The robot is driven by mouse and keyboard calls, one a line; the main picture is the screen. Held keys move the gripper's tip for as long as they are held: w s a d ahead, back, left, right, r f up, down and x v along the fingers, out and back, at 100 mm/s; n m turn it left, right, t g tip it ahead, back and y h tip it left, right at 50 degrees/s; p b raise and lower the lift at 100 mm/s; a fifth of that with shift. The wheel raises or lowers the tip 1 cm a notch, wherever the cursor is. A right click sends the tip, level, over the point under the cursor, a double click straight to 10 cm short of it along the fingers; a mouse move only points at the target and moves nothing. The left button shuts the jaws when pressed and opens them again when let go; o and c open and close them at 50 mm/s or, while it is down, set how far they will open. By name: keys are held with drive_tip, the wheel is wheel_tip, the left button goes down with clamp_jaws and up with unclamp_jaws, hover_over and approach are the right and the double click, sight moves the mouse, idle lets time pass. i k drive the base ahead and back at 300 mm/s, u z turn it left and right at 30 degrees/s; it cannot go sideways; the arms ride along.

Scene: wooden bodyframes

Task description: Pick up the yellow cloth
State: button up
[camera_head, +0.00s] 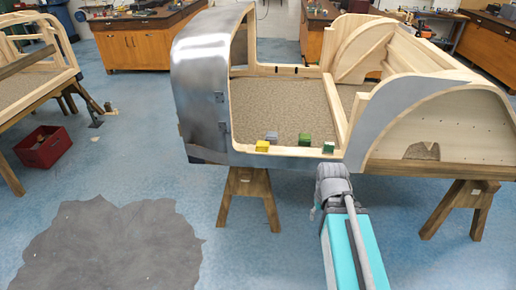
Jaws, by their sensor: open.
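The yellow cloth (262,146) is a small folded block on the front wooden sill of the car bodyframe (290,158), left of centre. My gripper (331,174) is at the end of my grey and teal arm, in front of the sill, to the right of the yellow cloth and apart from it. It holds nothing that I can see; its fingers are small and hard to make out.
A grey block (272,135), a green block (305,139) and a dark green block (328,148) are near the cloth. Wooden trestles (248,190) support the frame. A dark hide (105,245) and a red crate (43,147) lie on the open blue floor at left.

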sight(261, 146)
drive_tip(key=z, duration=0.1)
drive_tip(key=i, duration=0.95)
drive_tip(key=u, duration=0.05)
